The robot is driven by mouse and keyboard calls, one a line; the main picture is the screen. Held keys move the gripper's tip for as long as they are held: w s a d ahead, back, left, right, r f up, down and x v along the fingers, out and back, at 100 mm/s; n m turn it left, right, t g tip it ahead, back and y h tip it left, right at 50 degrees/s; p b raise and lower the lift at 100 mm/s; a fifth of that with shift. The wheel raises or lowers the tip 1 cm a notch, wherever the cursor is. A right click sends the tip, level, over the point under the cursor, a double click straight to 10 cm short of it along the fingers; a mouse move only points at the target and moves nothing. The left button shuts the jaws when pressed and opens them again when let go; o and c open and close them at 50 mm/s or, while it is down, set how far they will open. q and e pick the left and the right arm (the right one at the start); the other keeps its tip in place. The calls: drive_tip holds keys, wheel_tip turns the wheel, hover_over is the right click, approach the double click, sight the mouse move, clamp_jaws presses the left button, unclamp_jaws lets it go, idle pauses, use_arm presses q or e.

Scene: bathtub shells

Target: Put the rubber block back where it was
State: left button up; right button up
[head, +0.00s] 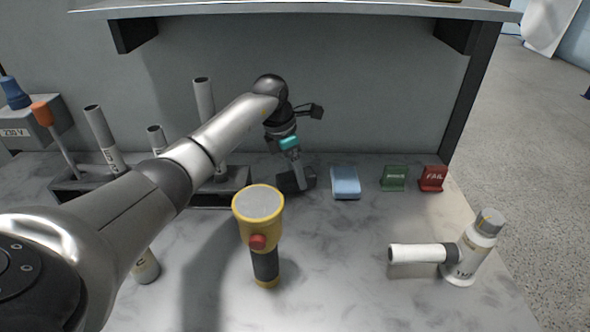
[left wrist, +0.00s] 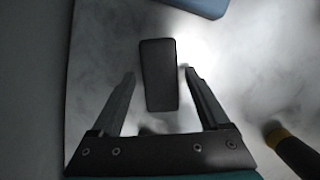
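The rubber block is most likely the dark, rectangular block in the left wrist view (left wrist: 159,75), between my left gripper's fingers. My left gripper (left wrist: 159,78) is open, with a narrow gap showing on each side of the block. In the head view the gripper (head: 296,180) is low over the bench near the back wall, left of the blue pad. The block's dark end (head: 309,177) seems to show there, partly hidden by the gripper. I cannot tell how far the fingers reach down beside it. My right gripper is out of view.
A blue pad (head: 345,182), a green sign (head: 395,178) and a red FAIL sign (head: 433,178) stand to the right. A white T-shaped piece (head: 468,255) is front right. A rack (head: 235,180) holds tubes at left. A shelf (head: 300,12) hangs above.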

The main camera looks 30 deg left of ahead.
sight(288, 176)
use_arm(q)
drive_tip(key=shift+o, duration=0.2)
drive_tip(key=shift+r, duration=0.2)
drive_tip(key=p+v, duration=0.1)
drive_tip(key=v, duration=0.5)
drive_tip(key=shift+a+r, duration=0.1)
drive_tip(key=shift+r, duration=0.1)
drive_tip(key=shift+s+r, duration=0.15)
drive_tip(key=shift+r, duration=0.35)
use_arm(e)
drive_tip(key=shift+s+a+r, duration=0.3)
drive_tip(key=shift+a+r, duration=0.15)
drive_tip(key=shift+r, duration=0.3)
